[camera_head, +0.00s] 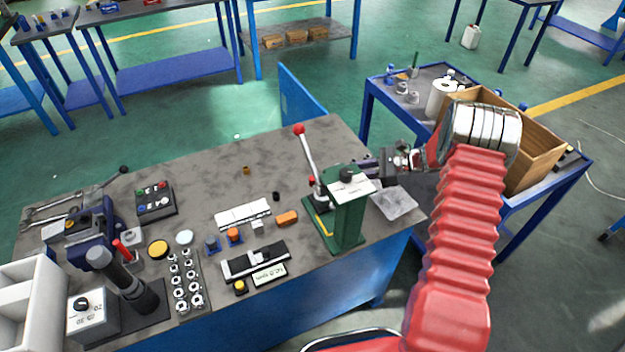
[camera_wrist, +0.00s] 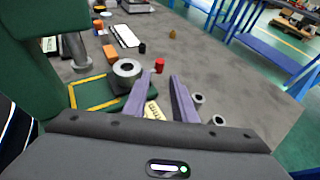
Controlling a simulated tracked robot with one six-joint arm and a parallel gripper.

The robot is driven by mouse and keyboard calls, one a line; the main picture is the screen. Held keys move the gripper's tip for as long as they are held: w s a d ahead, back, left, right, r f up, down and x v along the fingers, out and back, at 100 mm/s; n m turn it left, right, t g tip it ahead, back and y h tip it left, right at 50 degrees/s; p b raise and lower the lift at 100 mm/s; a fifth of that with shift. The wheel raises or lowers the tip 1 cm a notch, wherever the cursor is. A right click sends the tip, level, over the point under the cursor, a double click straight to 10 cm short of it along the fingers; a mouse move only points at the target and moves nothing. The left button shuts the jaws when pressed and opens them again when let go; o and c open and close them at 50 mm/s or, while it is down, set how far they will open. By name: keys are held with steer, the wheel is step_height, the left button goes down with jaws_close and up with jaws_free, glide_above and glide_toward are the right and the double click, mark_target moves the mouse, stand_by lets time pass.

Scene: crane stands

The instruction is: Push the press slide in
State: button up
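The green press (camera_head: 348,215) stands at the right end of the grey workbench, with a red-knobbed lever (camera_head: 309,160) on its left side. In the wrist view its green body (camera_wrist: 40,55) fills the upper left. A dark block bearing a grey ring (camera_wrist: 127,70) sits on the yellow-edged green base (camera_wrist: 87,94); it looks like the press slide. My gripper (camera_head: 368,166) is at the far right side of the press, partly hidden by it. In the wrist view my gripper (camera_wrist: 161,85) has its two purple fingers apart, beside the block. A beige marked strip (camera_wrist: 153,111) shows between them; contact cannot be told.
A red cylinder (camera_wrist: 160,66) stands just beyond the fingertips. Two small grey cylinders (camera_wrist: 208,110) stand right of the fingers. An orange block (camera_head: 287,218) and a black-and-white device (camera_head: 255,261) lie left of the press. A cart with a wooden box (camera_head: 535,160) stands behind my arm.

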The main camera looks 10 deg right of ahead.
mark_target(313, 178)
steer(key=x, duration=1.2)
steer(key=shift+a, duration=0.35)
steer(key=shift+c, duration=0.3)
jaws_close()
